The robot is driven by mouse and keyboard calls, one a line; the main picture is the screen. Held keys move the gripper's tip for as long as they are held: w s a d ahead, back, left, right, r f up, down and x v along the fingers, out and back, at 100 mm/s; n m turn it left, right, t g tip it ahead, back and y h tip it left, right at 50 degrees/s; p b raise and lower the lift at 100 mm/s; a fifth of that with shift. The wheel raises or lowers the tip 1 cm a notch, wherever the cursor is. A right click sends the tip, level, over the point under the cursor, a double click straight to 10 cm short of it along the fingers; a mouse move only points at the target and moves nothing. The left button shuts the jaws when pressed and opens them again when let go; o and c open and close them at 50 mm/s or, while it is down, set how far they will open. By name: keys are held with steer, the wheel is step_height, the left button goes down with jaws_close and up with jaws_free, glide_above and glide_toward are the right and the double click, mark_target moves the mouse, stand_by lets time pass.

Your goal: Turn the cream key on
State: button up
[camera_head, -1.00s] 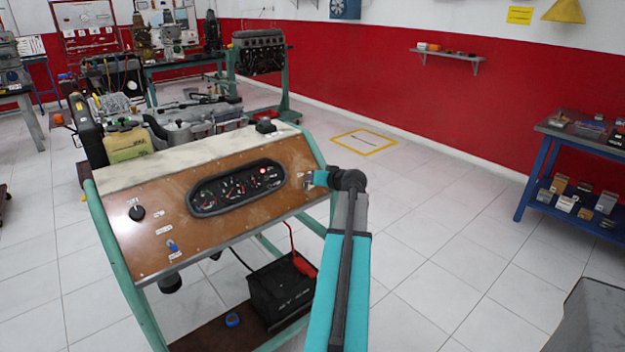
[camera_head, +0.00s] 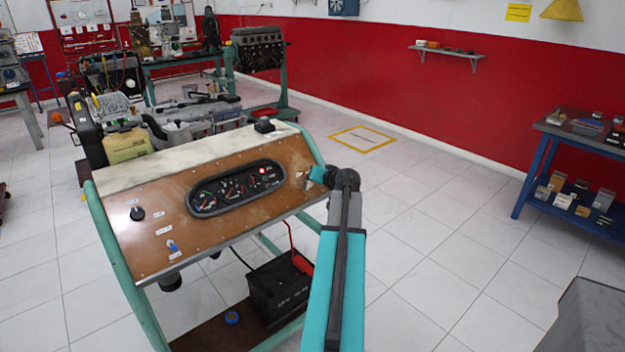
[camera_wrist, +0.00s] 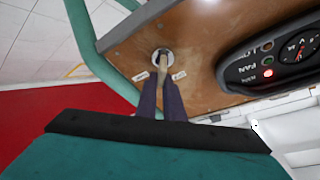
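The cream key (camera_wrist: 162,65) sits in a round grey switch on the brown panel (camera_head: 165,205), with small white labels beside it in the wrist view. My gripper (camera_wrist: 161,82) reaches it from below in that view. Its two dark fingers lie close together on either side of the key and look shut on it. The key's tip and the round switch show beyond the fingertips. In the head view my gripper (camera_head: 309,179) is at the right end of the panel, and it mostly hides the key.
The gauge cluster (camera_head: 237,188) has a lit red lamp. A black knob (camera_head: 137,213) and a blue toggle switch (camera_head: 172,246) are at the panel's left. A battery (camera_head: 280,288) stands beneath.

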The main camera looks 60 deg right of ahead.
steer(key=o, duration=0.5)
steer(key=shift+w, duration=0.35)
steer(key=shift+c, duration=0.2)
steer(key=shift+s, duration=0.1)
steer(key=shift+s, duration=0.1)
steer(key=shift+s+a+r, duration=0.1)
steer(key=shift+s+a, duration=0.05)
steer(key=shift+s, duration=0.1)
steer(key=b+v, duration=0.2)
steer(key=v, duration=1.1)
steer(key=shift+s+r, duration=0.1)
